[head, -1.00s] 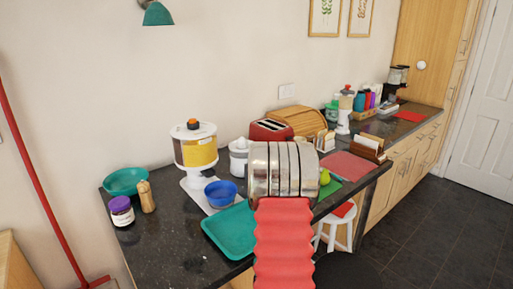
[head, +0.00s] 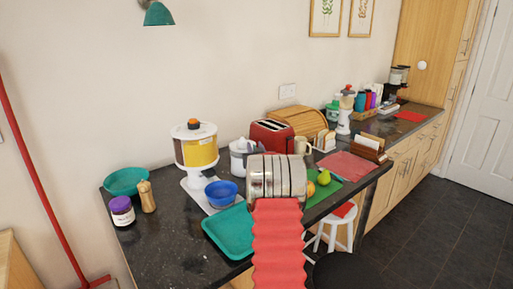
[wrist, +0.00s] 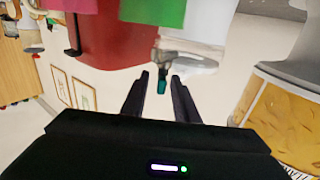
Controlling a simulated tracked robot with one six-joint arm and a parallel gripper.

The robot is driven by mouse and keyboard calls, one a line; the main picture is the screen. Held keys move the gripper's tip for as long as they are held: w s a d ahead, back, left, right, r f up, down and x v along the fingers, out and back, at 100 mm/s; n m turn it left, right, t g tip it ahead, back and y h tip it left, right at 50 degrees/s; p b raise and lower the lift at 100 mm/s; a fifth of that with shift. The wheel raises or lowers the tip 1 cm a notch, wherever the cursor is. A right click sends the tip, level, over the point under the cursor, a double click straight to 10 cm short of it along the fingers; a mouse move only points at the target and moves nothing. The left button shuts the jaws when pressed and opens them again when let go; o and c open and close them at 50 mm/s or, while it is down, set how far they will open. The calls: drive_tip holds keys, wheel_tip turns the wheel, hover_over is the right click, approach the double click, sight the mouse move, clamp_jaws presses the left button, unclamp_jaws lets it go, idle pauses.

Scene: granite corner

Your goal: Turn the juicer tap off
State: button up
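A white juicer (head: 240,157) stands on the dark counter between the yellow-filled dispenser and the red toaster in the head view, partly behind my arm. The wrist view is upside down. The head view hides the gripper behind my arm.
The dispenser (head: 196,150) stands left of the juicer and fills the right of the wrist view. A blue bowl (head: 220,192) and teal tray (head: 230,230) lie in front. The red toaster (head: 272,136) is behind right. Fruit lies on a green board (head: 335,192).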

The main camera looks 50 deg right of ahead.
clamp_jaws()
drive_tip(key=shift+s+d+r+m+g+h, duration=0.1)
drive_tip(key=shift+r+m+g+h, duration=0.1)
drive_tip(key=shift+m+g+h, duration=0.65)
drive_tip(key=shift+d+r+m+g+h, duration=0.1)
drive_tip(key=shift+r+m+g+h, duration=0.05)
drive_tip(key=shift+m+g+h, duration=1)
drive_tip(key=shift+m+g, duration=0.1)
drive_tip(key=shift+g, duration=0.4)
drive_tip(key=shift+s+f+g, duration=0.1)
drive_tip(key=shift+f+g, duration=0.05)
drive_tip(key=shift+g, duration=0.25)
unclamp_jaws()
drive_tip(key=shift+a, duration=0.1)
drive_tip(key=shift+f, duration=0.15)
